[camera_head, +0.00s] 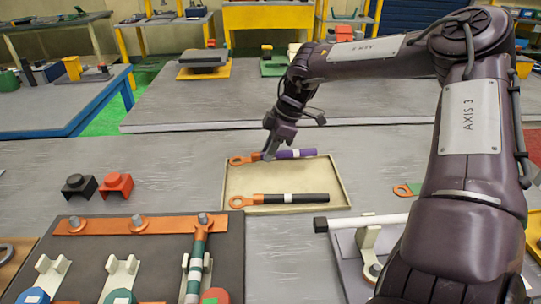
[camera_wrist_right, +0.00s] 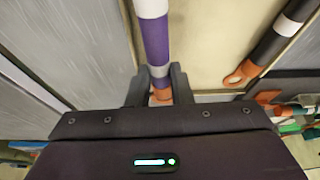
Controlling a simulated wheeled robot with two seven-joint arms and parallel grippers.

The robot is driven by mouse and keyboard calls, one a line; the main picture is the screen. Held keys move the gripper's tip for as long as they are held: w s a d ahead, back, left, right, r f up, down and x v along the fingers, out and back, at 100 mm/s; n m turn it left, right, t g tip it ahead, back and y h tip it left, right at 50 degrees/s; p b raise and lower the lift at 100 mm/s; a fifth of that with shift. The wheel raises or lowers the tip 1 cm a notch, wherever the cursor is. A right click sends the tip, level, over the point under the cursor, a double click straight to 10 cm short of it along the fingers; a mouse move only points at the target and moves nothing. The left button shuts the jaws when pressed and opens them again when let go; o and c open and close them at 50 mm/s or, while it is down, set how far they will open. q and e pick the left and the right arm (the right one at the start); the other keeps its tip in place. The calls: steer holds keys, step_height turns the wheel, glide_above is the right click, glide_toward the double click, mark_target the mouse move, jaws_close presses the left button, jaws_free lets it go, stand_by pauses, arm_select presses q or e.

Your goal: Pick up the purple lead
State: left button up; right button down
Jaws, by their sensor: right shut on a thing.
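The purple lead (camera_head: 298,154) has an orange ring lug and a white band. It lies along the far side of a shallow beige tray (camera_head: 335,178). My right gripper (camera_head: 270,153) is at the lead's lug end, and the right wrist view shows its two fingers (camera_wrist_right: 160,85) closed on either side of the purple lead (camera_wrist_right: 156,38), near the orange lug. The lug is partly hidden by the gripper there. Whether the lead is clear of the tray I cannot tell. My left gripper is not in view.
A black lead (camera_head: 300,198) lies in the near half of the tray. A dark board (camera_head: 110,250) with an orange bar, bolts and a green lead stands at the front left. Black (camera_head: 78,186) and red (camera_head: 116,185) blocks sit left of the tray. A white rod (camera_head: 365,221) is at right.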

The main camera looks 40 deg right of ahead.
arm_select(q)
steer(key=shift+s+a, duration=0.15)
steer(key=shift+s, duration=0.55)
arm_select(e)
step_height(320, 180, up, 18)
steer(key=shift+f, duration=0.25)
arm_select(q)
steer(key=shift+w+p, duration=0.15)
steer(key=shift+p, duration=0.15)
